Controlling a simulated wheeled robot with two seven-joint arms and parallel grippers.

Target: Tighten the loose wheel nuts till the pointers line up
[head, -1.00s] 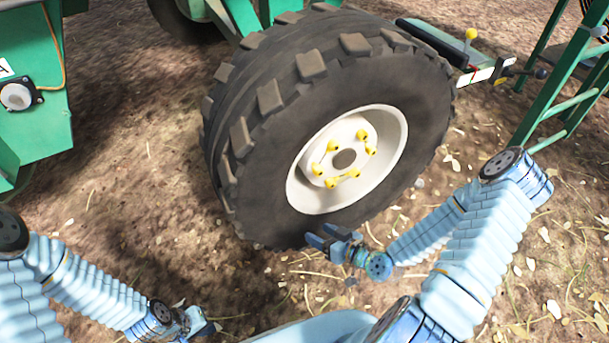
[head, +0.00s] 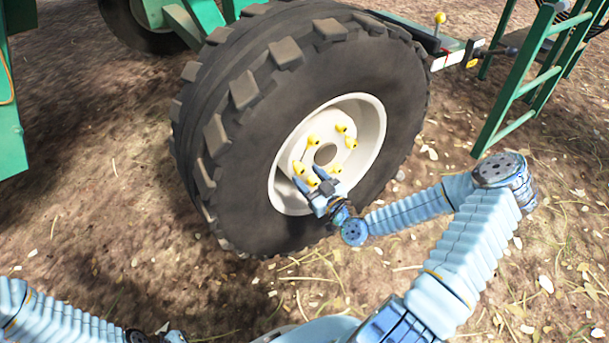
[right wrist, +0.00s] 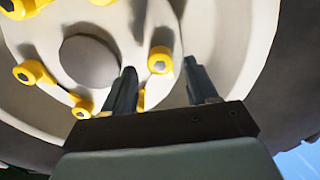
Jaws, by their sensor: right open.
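The white wheel rim (head: 370,125) carries a ring of several yellow nut pointers (head: 351,143) around its round centre hole. They point in differing directions, and it is hard to tell which are lined up. My right gripper (head: 310,177) is open at the lower part of this ring. In the right wrist view its fingers (right wrist: 160,66) stand apart, with one yellow pointer (right wrist: 160,60) showing between the tips. Another pointer (right wrist: 141,99) is partly hidden behind the left finger. Contact cannot be told. My left gripper (head: 174,337) barely shows at the bottom edge, its jaws unclear.
The big black tyre (head: 240,190) surrounds the rim and stands out beyond it. A green ladder frame (head: 520,90) stands at the right, and a green machine panel (head: 12,130) at the left. The straw-strewn ground (head: 90,220) in front is free.

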